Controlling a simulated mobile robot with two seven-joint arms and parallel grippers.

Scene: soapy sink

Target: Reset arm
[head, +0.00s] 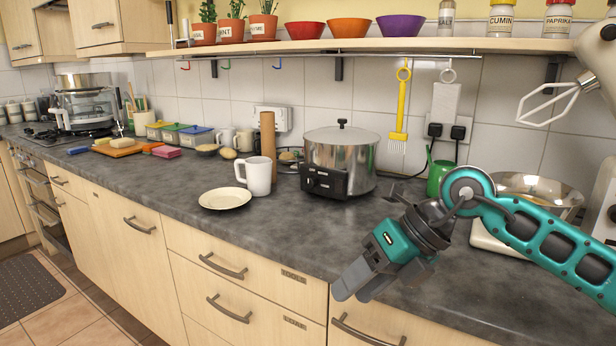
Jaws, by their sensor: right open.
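My right gripper (352,290) hangs over the front edge of the counter at the lower right, with its fingers pointing down and to the left. It is open, and nothing shows between its fingers. My teal right arm comes in from the right edge and bends at a round joint above the counter. My left gripper is not in view.
A cream plate (226,198), a white mug (256,176) and a steel pot cooker (341,158) stand on the counter (180,215). A green watering can (438,178) and a mixer bowl (540,187) stand near my right arm. A shelf (400,45) runs above.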

